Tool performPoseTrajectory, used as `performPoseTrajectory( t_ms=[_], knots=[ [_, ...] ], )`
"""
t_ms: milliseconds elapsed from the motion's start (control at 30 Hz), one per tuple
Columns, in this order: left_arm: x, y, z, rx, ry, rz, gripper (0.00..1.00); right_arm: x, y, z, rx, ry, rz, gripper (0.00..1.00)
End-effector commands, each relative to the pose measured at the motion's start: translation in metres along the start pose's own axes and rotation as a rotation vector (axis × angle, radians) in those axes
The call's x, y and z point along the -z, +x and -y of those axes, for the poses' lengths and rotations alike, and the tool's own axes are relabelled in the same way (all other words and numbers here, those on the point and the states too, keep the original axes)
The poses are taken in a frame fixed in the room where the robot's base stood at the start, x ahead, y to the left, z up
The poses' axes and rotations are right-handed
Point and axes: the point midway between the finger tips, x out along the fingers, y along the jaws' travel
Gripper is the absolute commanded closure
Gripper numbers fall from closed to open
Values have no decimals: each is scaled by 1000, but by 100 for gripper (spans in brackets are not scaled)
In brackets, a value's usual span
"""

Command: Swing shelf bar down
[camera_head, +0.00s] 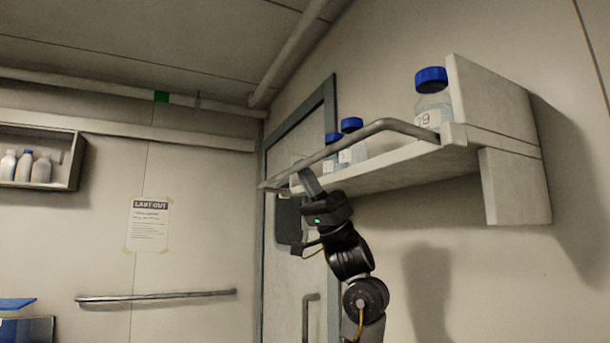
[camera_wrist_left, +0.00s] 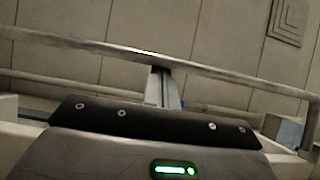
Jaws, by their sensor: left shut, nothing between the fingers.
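The shelf bar (camera_head: 345,144) is a grey metal rail along the front of a white wall shelf (camera_head: 400,168), standing a little above the shelf board. My left gripper (camera_head: 306,178) is shut and empty, its fingers pointing up at the far left part of the bar. In the left wrist view the bar (camera_wrist_left: 95,46) crosses the picture, and the fingers (camera_wrist_left: 163,88) reach up to it near the middle. I cannot tell whether they touch the bar. My right gripper is not in view.
Clear bottles with blue caps stand on the shelf, one at the near end (camera_head: 432,100) and two (camera_head: 352,140) behind the bar. A grey-framed door (camera_head: 296,140) is behind my arm. A wall rail (camera_head: 155,296) and a posted notice (camera_head: 148,224) are at the left.

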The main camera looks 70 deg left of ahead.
Motion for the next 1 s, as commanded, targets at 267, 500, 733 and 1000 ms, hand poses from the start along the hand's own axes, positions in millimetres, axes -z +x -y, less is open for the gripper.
performPoseTrajectory(
  t_ms=[267, 500, 733, 1000],
  knots=[
    [0, 0, 0, 0, 0, 0, 100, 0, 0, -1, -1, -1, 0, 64],
    [0, 0, 0, 0, 0, 0, 100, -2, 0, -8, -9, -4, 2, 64],
    [0, 0, 0, 0, 0, 0, 100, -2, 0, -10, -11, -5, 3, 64],
    [2, 2, 0, -1, -1, 0, 100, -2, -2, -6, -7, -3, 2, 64]
  ],
)
